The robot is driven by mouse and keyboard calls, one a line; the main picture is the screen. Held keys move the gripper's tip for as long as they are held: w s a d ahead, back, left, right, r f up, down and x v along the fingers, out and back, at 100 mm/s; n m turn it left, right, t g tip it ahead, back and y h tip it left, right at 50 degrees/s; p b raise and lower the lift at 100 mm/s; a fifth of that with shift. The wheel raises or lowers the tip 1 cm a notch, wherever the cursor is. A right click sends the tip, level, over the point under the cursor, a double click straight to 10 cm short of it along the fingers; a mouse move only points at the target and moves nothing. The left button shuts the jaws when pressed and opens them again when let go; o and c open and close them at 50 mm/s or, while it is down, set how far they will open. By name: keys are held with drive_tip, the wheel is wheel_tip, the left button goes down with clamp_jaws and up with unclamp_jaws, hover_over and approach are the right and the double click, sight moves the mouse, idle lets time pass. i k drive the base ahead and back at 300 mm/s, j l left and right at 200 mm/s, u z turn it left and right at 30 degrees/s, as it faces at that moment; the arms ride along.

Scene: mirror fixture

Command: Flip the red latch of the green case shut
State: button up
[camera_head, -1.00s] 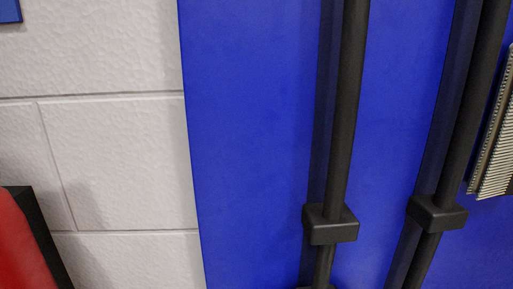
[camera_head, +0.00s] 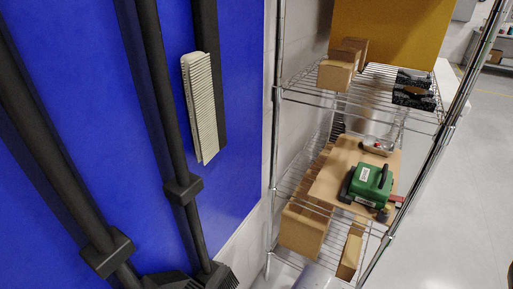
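A small green case (camera_head: 368,181) with a dark handle on top and black parts at its ends sits on the middle level of a wire shelf (camera_head: 330,200), at the right of the head view. It lies on or against a flat brown cardboard piece (camera_head: 333,178). A small red piece (camera_head: 397,199) shows at the right of the case. I cannot tell whether it is the latch, or how the latch stands. My gripper is not in view.
A silver-and-red item (camera_head: 377,146) lies behind the case. A blue panel (camera_head: 95,110) with black pipes fills the left. Grey floor (camera_head: 455,200) is clear at right.

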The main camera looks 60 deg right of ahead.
sight(396, 198)
drive_tip(key=z, duration=1.7)
drive_tip(key=k+l+z, duration=0.15)
drive_tip(key=i+l+z, duration=0.35)
drive_tip(key=k+l, duration=0.05)
drive_tip(key=l, duration=0.05)
